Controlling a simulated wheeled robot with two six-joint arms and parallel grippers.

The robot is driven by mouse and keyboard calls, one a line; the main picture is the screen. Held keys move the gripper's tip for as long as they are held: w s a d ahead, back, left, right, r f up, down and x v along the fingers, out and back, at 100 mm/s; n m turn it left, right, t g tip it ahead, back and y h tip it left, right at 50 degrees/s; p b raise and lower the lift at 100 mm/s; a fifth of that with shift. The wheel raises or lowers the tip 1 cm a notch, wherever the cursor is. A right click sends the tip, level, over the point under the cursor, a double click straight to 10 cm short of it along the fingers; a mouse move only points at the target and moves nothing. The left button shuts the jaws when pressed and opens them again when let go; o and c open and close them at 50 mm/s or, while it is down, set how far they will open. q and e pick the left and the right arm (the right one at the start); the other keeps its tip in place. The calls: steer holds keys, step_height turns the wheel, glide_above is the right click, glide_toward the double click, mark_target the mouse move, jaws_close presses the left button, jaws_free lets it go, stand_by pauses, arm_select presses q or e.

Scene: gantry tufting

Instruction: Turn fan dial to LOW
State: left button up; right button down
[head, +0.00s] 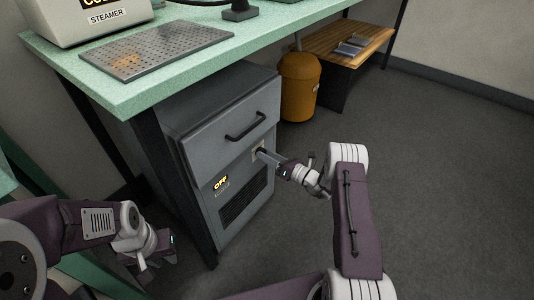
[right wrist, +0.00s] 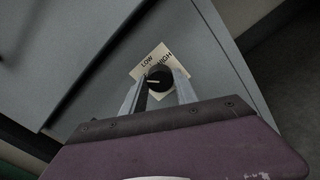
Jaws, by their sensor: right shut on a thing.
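The fan dial (right wrist: 158,78) is a round black knob with a pale pointer line, on a cream label plate (right wrist: 148,62) marked LOW and HIGH. It sits on the front of the grey cabinet (head: 236,188) under the bench. My right gripper (right wrist: 160,88) is shut on the dial, one finger on each side. In the head view my right gripper (head: 265,156) reaches the cabinet front and hides most of the dial. The pointer's exact setting is hard to read. A display (head: 220,183) on the cabinet reads OFF. My left gripper (head: 150,262) hangs low at the left, away from the cabinet.
A drawer with a black handle (head: 246,127) is just above the dial. A dark vent grille (head: 244,198) is below. The green bench top (head: 190,62) overhangs the cabinet. An orange bin (head: 298,88) stands behind. The floor (head: 450,170) to the right is clear.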

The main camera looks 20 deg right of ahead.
steer(key=shift+m+p, duration=1.5)
steer(key=shift+m, duration=2.7)
steer(key=shift+f, duration=0.1)
steer(key=c, duration=0.9)
jaws_free()
steer(key=shift+c, duration=0.2)
steer(key=p+v, duration=0.4)
steer(key=v, duration=0.5)
